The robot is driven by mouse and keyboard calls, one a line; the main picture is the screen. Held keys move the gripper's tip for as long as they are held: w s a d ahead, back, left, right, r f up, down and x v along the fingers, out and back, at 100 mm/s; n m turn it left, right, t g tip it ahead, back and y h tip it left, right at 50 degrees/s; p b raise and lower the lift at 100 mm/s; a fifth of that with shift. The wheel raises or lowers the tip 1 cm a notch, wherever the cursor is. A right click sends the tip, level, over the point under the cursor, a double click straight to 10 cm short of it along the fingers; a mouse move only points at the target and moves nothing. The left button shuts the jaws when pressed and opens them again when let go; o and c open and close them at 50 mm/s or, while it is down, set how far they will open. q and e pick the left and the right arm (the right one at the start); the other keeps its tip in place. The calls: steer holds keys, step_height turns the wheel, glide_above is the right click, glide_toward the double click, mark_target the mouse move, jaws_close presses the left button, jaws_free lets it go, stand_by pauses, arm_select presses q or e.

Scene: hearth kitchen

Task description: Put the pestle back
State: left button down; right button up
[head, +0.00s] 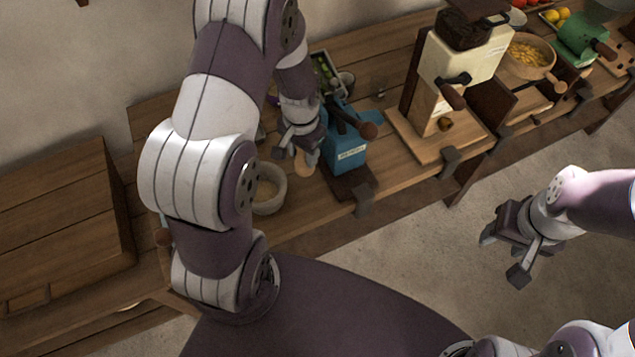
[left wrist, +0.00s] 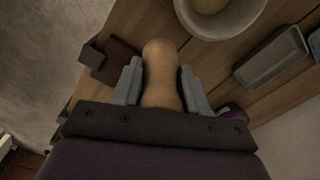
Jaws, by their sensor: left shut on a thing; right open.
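The pestle (head: 306,162) is a light wooden piece with a rounded end, held in my left gripper (head: 300,145) over the wooden bench. In the left wrist view the pestle (left wrist: 161,72) sits between the two grey fingers, its rounded end pointing away from the wrist. The mortar (head: 270,190) is a pale round bowl on the bench, just left of and nearer than the pestle in the head view. In the left wrist view the mortar (left wrist: 222,22) is at the top, apart from the pestle. My right gripper (head: 506,250) is open and empty, over the floor.
A blue hand-cranked machine (head: 346,147) stands right beside my left gripper. A cream grinder (head: 465,65), a bowl of yellow pieces (head: 529,56) and a green machine (head: 582,40) stand further right. A grey tray (left wrist: 266,58) lies near the mortar. A wooden chest (head: 65,225) is at left.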

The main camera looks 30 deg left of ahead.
mark_target(300, 170)
arm_select(q)
steer(key=f, duration=0.1)
steer(key=a+f, duration=0.2)
steer(key=f, duration=0.1)
steer(key=shift+s, duration=0.2)
steer(key=f, duration=0.3)
steer(key=d+f, duration=0.1)
steer(key=shift+w+d+f+p, duration=0.1)
steer(key=shift+w+f+p, duration=0.15)
steer(key=shift+p, duration=0.15)
steer(key=shift+s+a, duration=0.1)
steer(key=shift+a, duration=0.2)
steer(key=shift+a+f, duration=0.1)
steer(key=shift+f, duration=0.1)
steer(key=c, duration=0.8)
jaws_free()
steer(key=shift+o, duration=1.1)
steer(key=shift+d, duration=0.2)
arm_select(e)
steer(key=shift+a+r, duration=0.55)
steer(key=shift+a, duration=0.1)
arm_select(q)
steer(key=shift+r, duration=0.1)
arm_select(e)
steer(key=shift+a, duration=0.1)
